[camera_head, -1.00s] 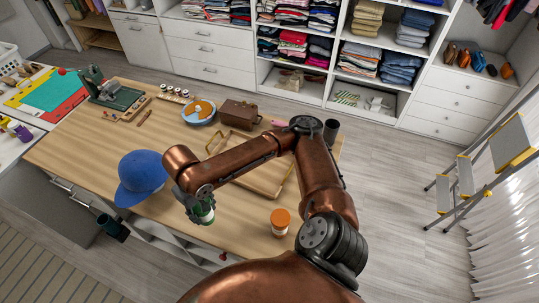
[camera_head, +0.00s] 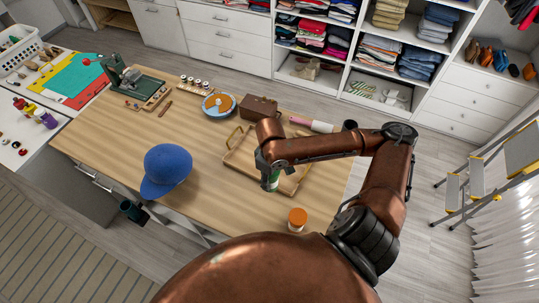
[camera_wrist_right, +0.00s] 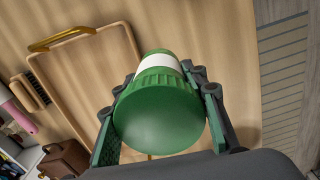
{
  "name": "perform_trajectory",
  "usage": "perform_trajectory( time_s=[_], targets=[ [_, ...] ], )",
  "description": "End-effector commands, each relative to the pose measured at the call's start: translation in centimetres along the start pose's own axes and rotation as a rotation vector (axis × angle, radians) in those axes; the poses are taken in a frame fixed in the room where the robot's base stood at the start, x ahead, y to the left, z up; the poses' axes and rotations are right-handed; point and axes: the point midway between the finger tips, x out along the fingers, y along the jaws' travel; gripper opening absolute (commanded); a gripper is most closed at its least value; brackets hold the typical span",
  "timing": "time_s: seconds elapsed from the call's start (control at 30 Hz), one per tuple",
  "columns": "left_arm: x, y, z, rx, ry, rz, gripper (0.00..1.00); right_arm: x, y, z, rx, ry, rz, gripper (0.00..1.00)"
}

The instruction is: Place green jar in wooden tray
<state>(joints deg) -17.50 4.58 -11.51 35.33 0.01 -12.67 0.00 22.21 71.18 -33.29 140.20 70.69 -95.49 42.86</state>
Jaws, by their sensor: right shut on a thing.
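The green jar (camera_head: 272,182) has a wide green lid and a white band, which show in the right wrist view (camera_wrist_right: 158,112). My right gripper (camera_head: 269,171) is shut on it, a finger on each side of the lid. The wooden tray (camera_head: 239,169) lies on the table, with gold handles. In the head view the jar overlaps the tray's front part. In the wrist view it covers part of the tray's rim (camera_wrist_right: 78,36); its height above the tray is hard to judge. My left gripper is not in view.
An orange-lidded jar (camera_head: 297,218) stands near the table's front edge. A blue cap (camera_head: 166,170) lies left of the tray. A brown box (camera_head: 258,107), a blue round dish (camera_head: 218,104) and a pink-and-white roll (camera_head: 312,124) lie behind it. Bare table lies between cap and tray.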

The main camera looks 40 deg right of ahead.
Motion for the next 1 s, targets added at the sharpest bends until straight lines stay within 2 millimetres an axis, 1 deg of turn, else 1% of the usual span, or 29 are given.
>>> perform_trajectory(
  time_s=[0.03,0.2,0.33,0.5,0.57,0.67,0.77,1.0],
  targets=[
    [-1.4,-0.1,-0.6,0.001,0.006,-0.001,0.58,-0.8,0.9,1.2,-0.030,-0.005,0.002,0.14],
    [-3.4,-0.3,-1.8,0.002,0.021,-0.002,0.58,-1.6,3.0,4.1,-0.163,-0.006,0.002,0.14],
    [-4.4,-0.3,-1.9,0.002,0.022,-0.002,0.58,-2.2,4.1,5.6,-0.245,-0.004,0.001,0.14],
    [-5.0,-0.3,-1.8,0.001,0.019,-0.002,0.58,-2.5,4.8,6.7,-0.308,0.000,0.000,0.14],
    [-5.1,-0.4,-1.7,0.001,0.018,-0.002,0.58,-2.5,5.0,6.6,-0.317,0.001,0.000,0.14],
    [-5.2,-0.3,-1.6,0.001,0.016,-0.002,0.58,-2.0,6.0,6.0,-0.321,0.003,0.000,0.14],
    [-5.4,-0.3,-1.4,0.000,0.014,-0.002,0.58,-1.1,7.7,4.8,-0.319,0.004,-0.001,0.14],
    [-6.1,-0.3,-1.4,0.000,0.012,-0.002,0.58,1.4,12.3,1.5,-0.319,0.003,-0.001,0.14]
  ],
)
